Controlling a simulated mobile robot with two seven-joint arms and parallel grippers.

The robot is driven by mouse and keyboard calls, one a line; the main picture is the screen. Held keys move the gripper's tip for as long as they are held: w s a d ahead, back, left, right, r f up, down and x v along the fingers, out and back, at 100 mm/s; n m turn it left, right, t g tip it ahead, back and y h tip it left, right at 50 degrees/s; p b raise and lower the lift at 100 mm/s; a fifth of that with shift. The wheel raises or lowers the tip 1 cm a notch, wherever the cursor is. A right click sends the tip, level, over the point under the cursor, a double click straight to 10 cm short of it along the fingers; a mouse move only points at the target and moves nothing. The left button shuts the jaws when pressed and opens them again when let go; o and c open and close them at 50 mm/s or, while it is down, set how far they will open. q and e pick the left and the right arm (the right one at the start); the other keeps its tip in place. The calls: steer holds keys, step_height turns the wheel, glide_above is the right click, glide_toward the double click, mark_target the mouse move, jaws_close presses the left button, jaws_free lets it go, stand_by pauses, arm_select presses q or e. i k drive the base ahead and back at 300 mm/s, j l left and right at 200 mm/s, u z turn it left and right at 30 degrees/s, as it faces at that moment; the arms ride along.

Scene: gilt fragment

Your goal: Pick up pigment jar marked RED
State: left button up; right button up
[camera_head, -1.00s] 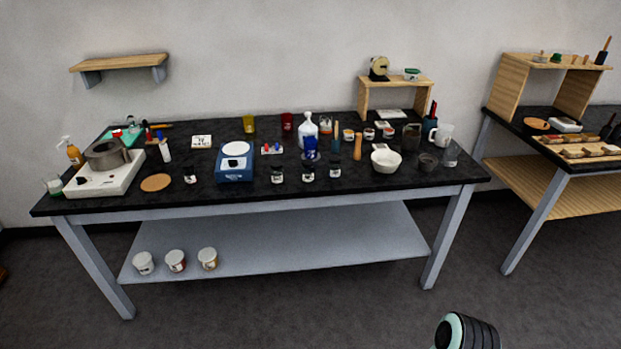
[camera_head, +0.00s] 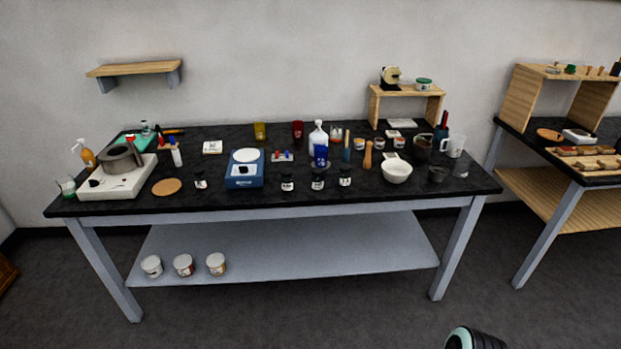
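Several small dark jars with white labels stand along the front of the black-topped bench (camera_head: 120,205): one jar at the left (camera_head: 200,182), then a left jar (camera_head: 287,185), a middle jar (camera_head: 318,183) and a right jar (camera_head: 345,179) in a group right of the blue scale. The labels are too small to read, so I cannot tell which is marked RED. Three white tubs, a left tub (camera_head: 151,266), a middle tub (camera_head: 183,265) and a right tub (camera_head: 216,264), stand on the lower shelf. Neither gripper is in view; only a dark ribbed part of my arm shows at bottom right.
A blue scale (camera_head: 245,170), a hotplate with a pot (camera_head: 122,157), a white bowl (camera_head: 397,172) and a wash bottle (camera_head: 318,137) crowd the bench top. A second bench (camera_head: 550,215) stands at right. The floor in front is clear.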

mark_target(201, 177)
steer(key=u, duration=0.55)
steer(key=i+l+u, duration=0.3)
steer(key=u, duration=0.2)
steer(key=i+l+u, duration=0.3)
steer(key=l+u, duration=0.15)
